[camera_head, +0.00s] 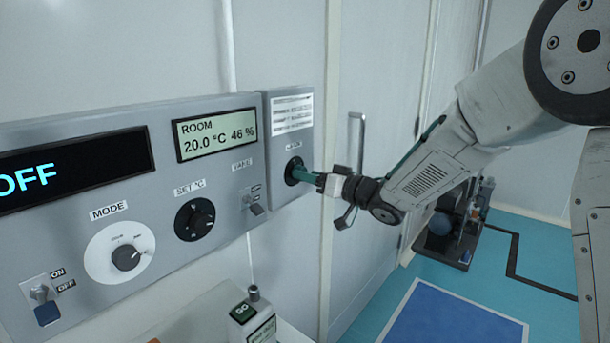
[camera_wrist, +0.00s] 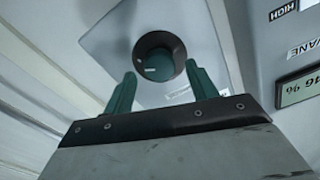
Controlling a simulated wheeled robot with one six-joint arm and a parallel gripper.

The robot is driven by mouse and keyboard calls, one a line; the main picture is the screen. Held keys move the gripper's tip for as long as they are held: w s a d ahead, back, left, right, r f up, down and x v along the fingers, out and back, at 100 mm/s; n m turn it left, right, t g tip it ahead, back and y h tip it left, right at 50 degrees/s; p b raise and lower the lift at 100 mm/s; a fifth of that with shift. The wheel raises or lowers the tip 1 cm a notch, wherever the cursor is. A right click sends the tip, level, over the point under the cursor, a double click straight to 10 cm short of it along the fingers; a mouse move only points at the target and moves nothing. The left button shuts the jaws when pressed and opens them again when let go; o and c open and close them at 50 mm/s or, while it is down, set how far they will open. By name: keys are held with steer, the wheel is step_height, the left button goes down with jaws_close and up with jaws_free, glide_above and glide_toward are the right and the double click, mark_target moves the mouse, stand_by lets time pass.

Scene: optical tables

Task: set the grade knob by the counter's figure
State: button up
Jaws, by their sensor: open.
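A round dark knob (camera_head: 291,170) sits on a small grey side panel to the right of the main control panel. Its label is too small to read, so I cannot tell whether it is the grade knob. In the wrist view, the knob (camera_wrist: 160,49) has a dark ring, a green-tinted centre and a short pale mark. My gripper (camera_head: 303,175) is at this knob, with its green fingers open. In the wrist view, the fingers stand apart below and to either side of it; contact cannot be told.
The main panel (camera_head: 75,165) holds an OFF display, a room display reading 20.0 °C 46 %, MODE (camera_head: 126,257) and SET °C (camera_head: 194,219) knobs, a VANE switch and an ON/OFF switch. A door handle (camera_head: 357,150) is behind my gripper. Blue floor lies lower right.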

steer(key=shift+x, duration=1.2)
steer(key=c, duration=1)
steer(key=shift+n, duration=0.4)
steer(key=n, duration=1.1)
steer(key=shift+s, duration=0.1)
